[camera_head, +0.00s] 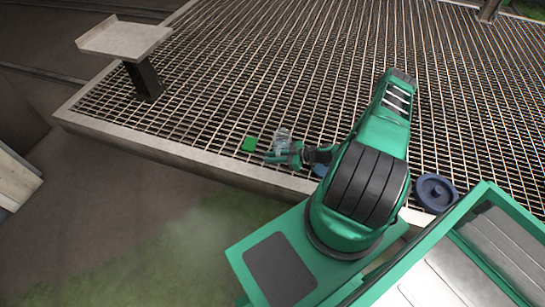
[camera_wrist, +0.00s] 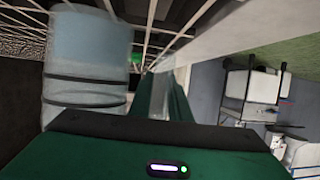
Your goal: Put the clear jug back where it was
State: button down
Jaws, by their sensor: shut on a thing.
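The clear jug (camera_head: 283,134) is at my gripper (camera_head: 279,156), over the near edge of the grating. In the wrist view the jug (camera_wrist: 85,70) is large on the left, see-through and pale blue with dark bands. My gripper is shut on it. In that view a green finger (camera_wrist: 178,105) stands to its right. The jug's lower end and the exact contact are hidden by my gripper. I cannot tell whether the jug touches the grating.
A small green block (camera_head: 249,144) lies on the grating just left of my gripper. A blue round item (camera_head: 435,192) lies on the right, and another blue item (camera_head: 320,169) is partly hidden by my arm. A pale-topped stand (camera_head: 125,40) rises at upper left. The grating behind is mostly clear.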

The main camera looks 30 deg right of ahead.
jog(key=c, duration=1.6)
grip_release()
jog(key=shift+c, duration=0.2)
jog(key=shift+f, duration=0.1)
